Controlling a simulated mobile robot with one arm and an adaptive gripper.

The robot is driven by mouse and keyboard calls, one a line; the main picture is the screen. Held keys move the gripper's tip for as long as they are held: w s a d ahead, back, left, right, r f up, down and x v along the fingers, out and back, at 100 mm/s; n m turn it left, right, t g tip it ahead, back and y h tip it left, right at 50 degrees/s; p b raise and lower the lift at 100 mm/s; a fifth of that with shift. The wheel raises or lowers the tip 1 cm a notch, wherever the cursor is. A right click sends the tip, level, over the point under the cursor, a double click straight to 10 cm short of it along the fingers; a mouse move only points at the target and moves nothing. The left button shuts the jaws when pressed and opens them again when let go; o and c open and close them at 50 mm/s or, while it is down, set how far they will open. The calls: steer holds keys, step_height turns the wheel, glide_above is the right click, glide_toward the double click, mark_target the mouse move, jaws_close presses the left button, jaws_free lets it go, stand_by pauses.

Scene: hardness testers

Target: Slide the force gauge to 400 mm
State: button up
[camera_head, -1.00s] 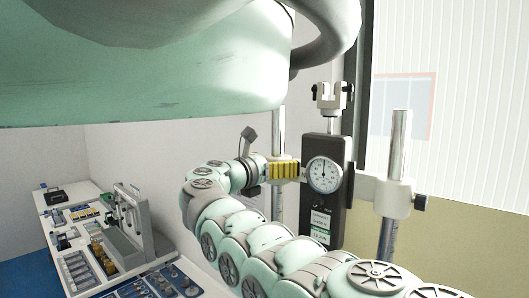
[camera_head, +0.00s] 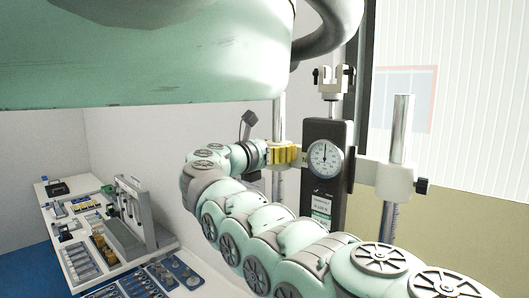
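The force gauge (camera_head: 325,190) is a black upright box with a round white dial and a green-white label. It sits on a white crossbar (camera_head: 386,178) between two vertical metal posts, with a clamp-like fixture (camera_head: 333,80) above it. The right post (camera_head: 403,130) shows scale marks on its lower part, too small to read. My arm curls in from the lower right. My gripper (camera_head: 284,153), with yellow ridged fingers, is at the crossbar's left end, beside the gauge and by the left post (camera_head: 279,115). I cannot tell whether the fingers are closed on it.
A black knob (camera_head: 422,186) sticks out at the crossbar's right end. At the left, a white bench (camera_head: 62,240) holds trays of small parts and a grey tester stand (camera_head: 135,220). A large pale green part of my body covers the upper left.

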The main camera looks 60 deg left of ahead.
steer(key=shift+r+b, duration=1.1)
steer(key=shift+r, duration=0.1)
steer(key=o, duration=1.3)
steer(key=shift+f, duration=0.1)
steer(key=v, duration=1.2)
steer(key=shift+c, duration=0.4)
